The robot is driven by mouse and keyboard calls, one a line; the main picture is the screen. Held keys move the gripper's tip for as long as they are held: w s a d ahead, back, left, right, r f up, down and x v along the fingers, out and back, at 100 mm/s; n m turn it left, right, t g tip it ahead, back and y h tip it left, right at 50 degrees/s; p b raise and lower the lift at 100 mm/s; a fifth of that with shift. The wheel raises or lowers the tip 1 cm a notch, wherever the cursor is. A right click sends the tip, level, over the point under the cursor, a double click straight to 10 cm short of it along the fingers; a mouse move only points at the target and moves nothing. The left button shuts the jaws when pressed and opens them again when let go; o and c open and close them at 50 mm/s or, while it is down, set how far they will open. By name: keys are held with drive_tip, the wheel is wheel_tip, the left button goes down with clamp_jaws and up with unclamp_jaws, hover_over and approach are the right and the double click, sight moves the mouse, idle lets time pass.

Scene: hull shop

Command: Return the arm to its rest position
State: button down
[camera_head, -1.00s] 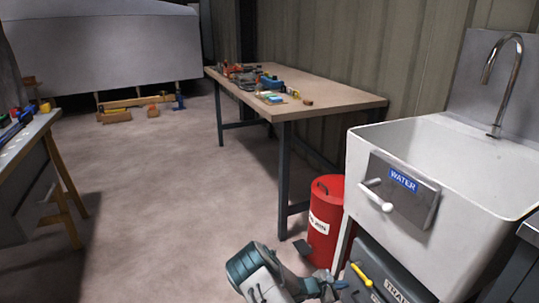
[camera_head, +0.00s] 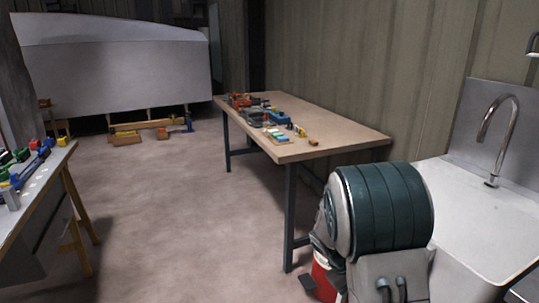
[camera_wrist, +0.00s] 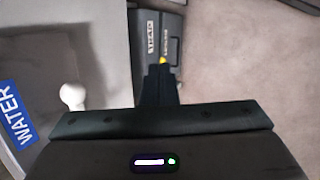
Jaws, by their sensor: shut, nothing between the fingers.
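My arm (camera_head: 385,215) is raised at the lower right of the head view, its teal and grey joint in front of the sink. My gripper (camera_wrist: 160,72) shows in the wrist view, its dark fingers together and empty. It points down towards a dark toolbox (camera_wrist: 158,30) with white lettering and a small yellow part (camera_wrist: 162,60) just past the fingertips. I cannot tell the gap between them. The head view does not show the gripper.
The white sink (camera_head: 465,190) stands at right, partly behind my arm. Its WATER label (camera_wrist: 14,112) and white knob (camera_wrist: 72,95) show left in the wrist view. A workbench (camera_head: 335,140) with tools and a mostly hidden red bin (camera_head: 325,280) stand nearby. Floor at left is open.

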drive_tip(key=s+a+r+m+t+y+p, duration=0.1)
drive_tip(key=s+a+r+m+y+p, duration=0.1)
drive_tip(key=s+r, duration=0.7)
drive_tip(key=s+a+r+m+t+y+p, duration=0.2)
drive_tip(key=s+a+r+p, duration=0.5)
drive_tip(key=r, duration=0.9)
drive_tip(key=s+m+y+p, duration=0.1)
drive_tip(key=s+y, duration=0.1)
drive_tip(key=s, duration=0.1)
drive_tip(key=shift+s+r+p, duration=0.15)
drive_tip(key=shift+r+p, duration=0.05)
drive_tip(key=shift+p, duration=0.1)
drive_tip(key=c, duration=2.1)
unclamp_jaws()
drive_tip(key=shift+c, duration=0.2)
